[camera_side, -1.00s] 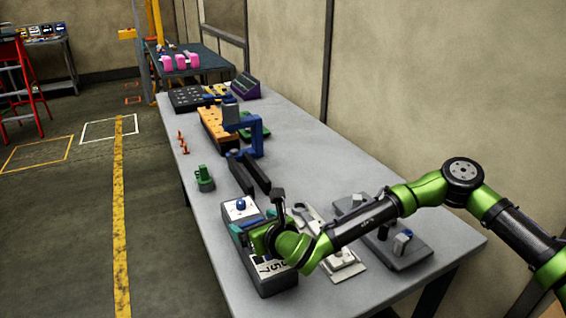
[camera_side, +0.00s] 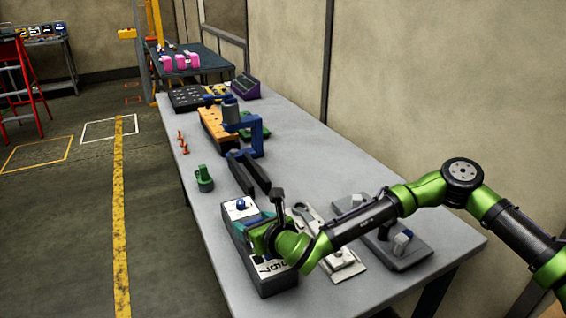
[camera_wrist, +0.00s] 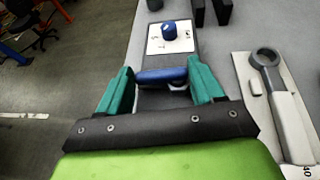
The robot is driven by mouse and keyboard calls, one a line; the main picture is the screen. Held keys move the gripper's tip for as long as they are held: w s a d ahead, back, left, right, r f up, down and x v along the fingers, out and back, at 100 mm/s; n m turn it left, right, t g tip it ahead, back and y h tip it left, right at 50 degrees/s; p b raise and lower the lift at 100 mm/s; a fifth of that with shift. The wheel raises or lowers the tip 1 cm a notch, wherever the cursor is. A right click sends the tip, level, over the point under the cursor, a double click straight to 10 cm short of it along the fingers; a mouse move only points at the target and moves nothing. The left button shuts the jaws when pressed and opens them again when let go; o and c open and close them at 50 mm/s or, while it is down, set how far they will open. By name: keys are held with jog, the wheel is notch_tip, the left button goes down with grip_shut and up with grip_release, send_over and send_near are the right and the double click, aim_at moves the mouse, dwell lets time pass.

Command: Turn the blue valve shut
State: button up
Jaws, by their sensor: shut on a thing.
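The blue valve (camera_wrist: 160,76) shows in the wrist view as a blue bar-shaped handle, lying crosswise between my teal fingers. My gripper (camera_wrist: 163,82) is shut on this handle, with one finger at each end. In the side view my gripper (camera_side: 258,228) is low over the dark box (camera_side: 272,284) at the table's near end. There my wrist and fingers hide the valve. A separate round blue knob (camera_wrist: 169,31) sits on a white marked plate just beyond the handle; it also shows in the side view (camera_side: 241,204).
A grey wrench-shaped tool (camera_wrist: 278,85) lies on a pale board to the right. Two black blocks (camera_side: 249,173) and a green part (camera_side: 204,179) stand beyond the box. The table's left edge is close to the box.

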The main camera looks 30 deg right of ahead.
jog(key=shift+d+n+y, duration=0.15)
jog(key=shift+n+y, duration=0.25)
jog(key=shift+y, duration=0.1)
jog(key=n+y, duration=0.1)
jog(key=n+g+y, duration=0.1)
jog(key=y, duration=0.1)
jog(key=shift+s+d+n, duration=0.2)
jog(key=shift+d+n, duration=0.15)
jog(key=shift+n, duration=0.05)
jog(key=n+g+y, duration=0.1)
jog(key=n+y, duration=0.1)
jog(key=d+n+g+y, duration=0.1)
jog(key=n+g+y, duration=0.2)
jog(key=n+g, duration=0.1)
jog(key=n+g+y, duration=0.2)
jog(key=n, duration=0.1)
jog(key=shift+w+d+g, duration=0.1)
jog(key=shift+d+g, duration=0.3)
jog(key=shift+w+d+n+g+y, duration=0.15)
jog(key=shift+n+g+y, duration=0.1)
jog(key=shift+n+g, duration=0.8)
jog(key=shift+d+n+g+y, duration=0.1)
jog(key=shift+n+g+y, duration=0.15)
jog(key=shift+n+g, duration=0.75)
jog(key=shift+g, duration=0.35)
jog(key=o, duration=1)
jog(key=shift+o, duration=0.2)
